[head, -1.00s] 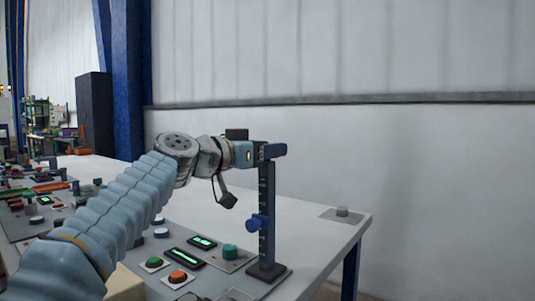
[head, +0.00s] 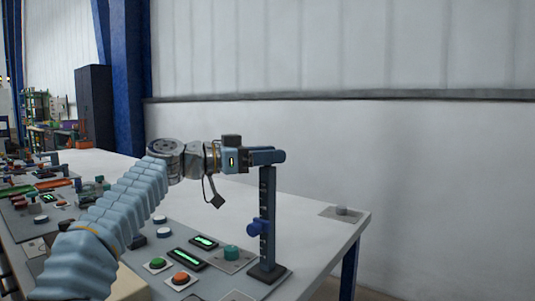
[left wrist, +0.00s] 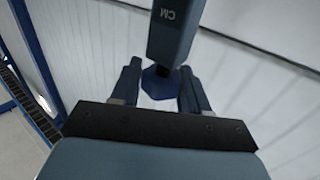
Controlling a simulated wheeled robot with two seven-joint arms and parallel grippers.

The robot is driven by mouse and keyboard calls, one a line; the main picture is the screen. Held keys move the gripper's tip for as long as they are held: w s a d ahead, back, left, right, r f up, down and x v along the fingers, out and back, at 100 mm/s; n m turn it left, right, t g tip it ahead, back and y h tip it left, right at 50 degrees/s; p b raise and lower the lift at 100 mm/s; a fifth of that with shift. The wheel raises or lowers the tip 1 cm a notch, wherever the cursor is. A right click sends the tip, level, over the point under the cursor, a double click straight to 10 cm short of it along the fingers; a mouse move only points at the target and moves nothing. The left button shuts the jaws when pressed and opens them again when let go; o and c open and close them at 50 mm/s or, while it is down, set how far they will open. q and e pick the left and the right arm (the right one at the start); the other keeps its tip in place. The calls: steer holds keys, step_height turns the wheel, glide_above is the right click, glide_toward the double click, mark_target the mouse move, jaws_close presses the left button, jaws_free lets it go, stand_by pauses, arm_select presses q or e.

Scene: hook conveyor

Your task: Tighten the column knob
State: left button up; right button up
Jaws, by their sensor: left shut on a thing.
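A dark grey-blue column (head: 267,195) with marks along it stands upright on a dark base at the right end of the bench. My left gripper (head: 268,156) reaches the column's top from the left. In the left wrist view, the column (left wrist: 178,30) carries the letters CM and ends between my fingers (left wrist: 160,90). There a dark blue faceted knob (left wrist: 160,84) sits, with my left gripper shut on it. In the head view my fingers hide this knob. A brighter blue knob (head: 257,227) sticks out from the column lower down. My right gripper is not in view.
The bench (head: 318,228) is mostly clear behind and right, except a small grey plate (head: 342,212).

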arm_select(q)
steer(key=o, duration=0.9)
steer(key=shift+o, duration=0.2)
steer(key=b+v, duration=0.3)
steer(key=v, duration=1.1)
steer(key=shift+d, duration=0.1)
